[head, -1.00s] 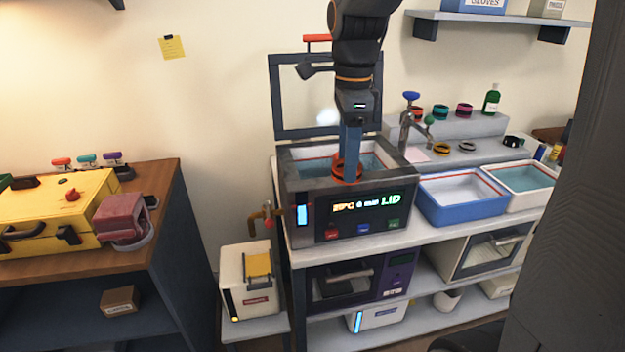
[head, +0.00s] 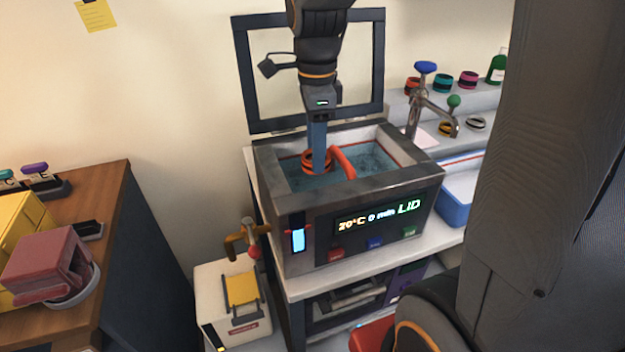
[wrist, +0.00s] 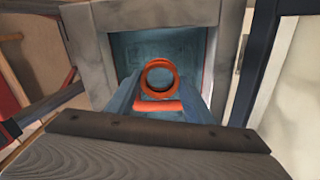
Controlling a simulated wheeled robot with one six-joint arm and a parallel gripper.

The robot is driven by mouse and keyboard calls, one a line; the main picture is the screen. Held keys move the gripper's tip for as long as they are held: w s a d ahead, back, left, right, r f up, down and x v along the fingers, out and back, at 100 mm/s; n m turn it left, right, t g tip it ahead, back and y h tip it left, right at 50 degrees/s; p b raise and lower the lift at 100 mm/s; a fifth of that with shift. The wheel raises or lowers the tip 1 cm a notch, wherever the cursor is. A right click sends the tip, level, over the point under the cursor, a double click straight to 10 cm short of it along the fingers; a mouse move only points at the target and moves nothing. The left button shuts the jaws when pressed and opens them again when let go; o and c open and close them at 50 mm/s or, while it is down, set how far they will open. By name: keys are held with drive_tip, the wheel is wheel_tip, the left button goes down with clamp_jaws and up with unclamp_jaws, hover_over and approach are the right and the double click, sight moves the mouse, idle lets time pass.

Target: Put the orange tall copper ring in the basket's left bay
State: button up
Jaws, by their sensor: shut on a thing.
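The orange tall copper ring (head: 307,166) is held in my gripper (head: 318,168), inside the opening of a grey tank (head: 300,202) of blue liquid. In the wrist view the ring (wrist: 160,94) shows as a round loop between the two blue fingers of my gripper (wrist: 161,84). A thick red-orange bar (head: 344,163) stands in the tank just right of the ring in the head view; in the wrist view the bar (wrist: 158,106) lies below the ring. Basket walls and bays cannot be made out clearly. I cannot tell whether the ring touches the liquid.
The tank's lid (head: 242,82) stands open behind it. A tap (head: 419,110) and several coloured rings are at the right, beside a blue-edged tray (head: 459,205). A white bin (head: 213,292) stands low at the left front.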

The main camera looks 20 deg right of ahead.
wheel_tip(320, 180, down, 7)
drive_tip(key=shift+f+p, duration=0.15)
drive_tip(key=shift+p, duration=0.2)
drive_tip(key=shift+s, duration=0.1)
drive_tip(key=o, duration=1.1)
drive_tip(key=shift+f, duration=0.15)
wheel_tip(320, 180, up, 12)
drive_tip(key=b, duration=0.1)
drive_tip(key=shift+r, duration=0.2)
